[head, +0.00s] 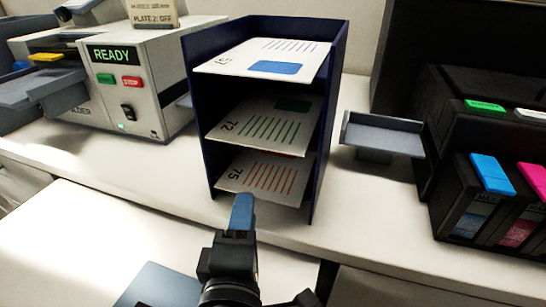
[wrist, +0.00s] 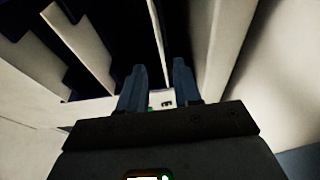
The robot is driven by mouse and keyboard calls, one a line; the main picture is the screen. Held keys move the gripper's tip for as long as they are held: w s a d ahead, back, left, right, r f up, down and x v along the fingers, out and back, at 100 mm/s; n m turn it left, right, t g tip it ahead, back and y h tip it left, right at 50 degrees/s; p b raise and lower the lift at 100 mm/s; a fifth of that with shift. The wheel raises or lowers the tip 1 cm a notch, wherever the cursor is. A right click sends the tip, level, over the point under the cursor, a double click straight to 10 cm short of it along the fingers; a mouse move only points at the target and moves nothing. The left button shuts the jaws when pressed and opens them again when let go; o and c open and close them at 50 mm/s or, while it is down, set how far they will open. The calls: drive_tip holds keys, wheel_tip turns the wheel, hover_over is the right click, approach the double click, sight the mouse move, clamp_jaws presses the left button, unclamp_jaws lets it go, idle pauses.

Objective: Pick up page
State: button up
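A dark blue three-level rack (head: 197,130) holds white pages that stick out toward me. The top page (head: 240,62) has a blue block and lines. The middle page (head: 225,128) has green lines and a green block. The bottom page (head: 240,180) has red lines. My gripper (head: 243,205) is just in front of the bottom page's near edge. In the wrist view the two blue fingers (wrist: 158,75) stand apart, with a thin pale strip showing between and beyond them. I cannot tell whether it touches either finger.
A grey machine (head: 150,85) with a READY display stands left of the rack. A small grey tray (head: 383,137) is to its right. A black unit with blue and pink cartridges (head: 490,175) stands far right. A blue-grey panel (head: 155,288) lies at the lower left. White worktop (head: 100,165) is bare in front.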

sight(280, 179)
drive_tip(key=w, duration=0.3)
drive_tip(key=w+d, duration=0.1)
drive_tip(key=w, duration=0.1)
drive_tip(key=shift+f, duration=0.15)
clamp_jaws()
